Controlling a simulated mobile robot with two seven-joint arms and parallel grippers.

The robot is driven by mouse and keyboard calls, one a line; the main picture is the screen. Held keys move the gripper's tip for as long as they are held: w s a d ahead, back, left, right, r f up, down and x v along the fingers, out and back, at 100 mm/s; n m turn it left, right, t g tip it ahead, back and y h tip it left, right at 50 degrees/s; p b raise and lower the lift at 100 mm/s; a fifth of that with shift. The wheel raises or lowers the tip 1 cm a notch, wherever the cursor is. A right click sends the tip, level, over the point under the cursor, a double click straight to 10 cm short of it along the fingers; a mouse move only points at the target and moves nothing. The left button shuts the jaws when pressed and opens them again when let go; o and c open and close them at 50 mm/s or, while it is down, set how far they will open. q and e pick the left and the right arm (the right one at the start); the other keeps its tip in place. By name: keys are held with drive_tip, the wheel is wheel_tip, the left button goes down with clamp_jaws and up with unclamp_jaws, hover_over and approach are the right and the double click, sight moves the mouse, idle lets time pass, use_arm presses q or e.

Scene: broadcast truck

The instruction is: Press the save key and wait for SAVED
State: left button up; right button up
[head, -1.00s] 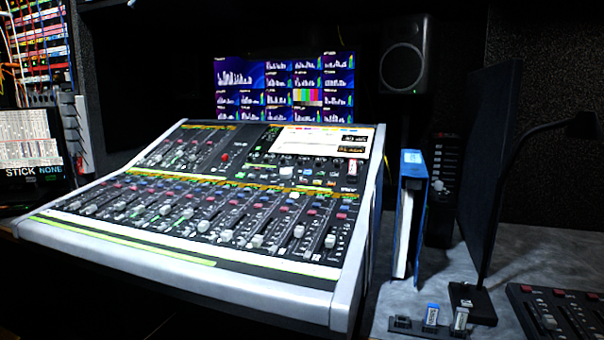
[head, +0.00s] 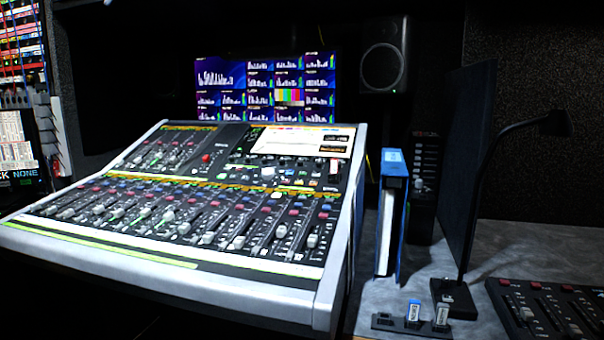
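A large mixing console (head: 170,253) with several rows of faders and keys fills the left and middle of the head view. Its built-in screen (head: 303,141) at the upper right is lit, with small text that I cannot read surely. Coloured keys, one of them red (head: 206,158), sit around the upper panel. I cannot tell which is the save key, and I see no readable SAVED. Neither of my grippers is in view.
A blue binder (head: 392,215) stands right of the console, beside a thin dark panel (head: 468,170). Small sticks in a holder (head: 384,321) and a second fader unit (head: 545,308) lie at the front right. A speaker (head: 383,62) and multi-view monitor (head: 265,85) are behind.

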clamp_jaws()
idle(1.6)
